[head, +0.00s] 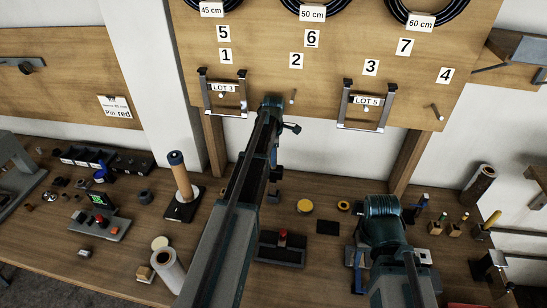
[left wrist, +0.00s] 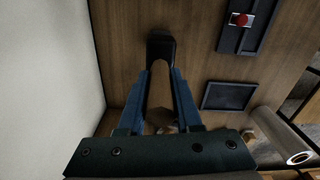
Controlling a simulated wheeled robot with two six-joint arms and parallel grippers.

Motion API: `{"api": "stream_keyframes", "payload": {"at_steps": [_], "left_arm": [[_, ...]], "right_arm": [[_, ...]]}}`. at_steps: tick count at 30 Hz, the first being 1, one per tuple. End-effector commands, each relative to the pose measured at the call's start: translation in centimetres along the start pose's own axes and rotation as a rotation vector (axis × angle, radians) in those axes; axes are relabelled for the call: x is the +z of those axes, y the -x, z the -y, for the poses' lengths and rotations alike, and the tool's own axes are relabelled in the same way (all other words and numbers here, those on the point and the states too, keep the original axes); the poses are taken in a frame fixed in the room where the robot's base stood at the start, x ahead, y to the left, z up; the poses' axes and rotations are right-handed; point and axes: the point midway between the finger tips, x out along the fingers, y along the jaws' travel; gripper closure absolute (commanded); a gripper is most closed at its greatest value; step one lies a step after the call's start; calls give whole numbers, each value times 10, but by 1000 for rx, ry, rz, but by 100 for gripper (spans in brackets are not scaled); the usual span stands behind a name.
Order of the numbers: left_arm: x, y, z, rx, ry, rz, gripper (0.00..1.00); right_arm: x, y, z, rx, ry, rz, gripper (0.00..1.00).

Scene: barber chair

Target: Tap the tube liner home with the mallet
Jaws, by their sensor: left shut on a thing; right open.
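My left gripper (head: 274,170) is over the bench, partly hidden by its own arm. My right gripper (head: 359,274) is open and empty low at the right.
A white roll (head: 168,270) stands at the front left. A yellow disc (head: 305,206) and a dark pad (head: 327,227) lie between the arms. LOT holders hang on the board (head: 330,60) behind.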

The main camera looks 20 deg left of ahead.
Motion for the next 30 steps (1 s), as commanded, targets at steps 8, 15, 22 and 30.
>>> {"api": "stream_keyframes", "payload": {"at_steps": [8, 15, 22, 30], "left_arm": [[0, 24, 0, 0, 0, 0, 100], [0, 46, 0, 0, 0, 0, 100], [0, 61, 0, 0, 0, 0, 100], [0, 59, 0, 0, 0, 0, 100]], "right_arm": [[1, 24, -2, 0, 0, 0, 50], [3, 46, -4, 0, 0, 0, 50], [4, 61, -6, 0, 0, 0, 50], [3, 59, -6, 0, 0, 0, 50]]}}
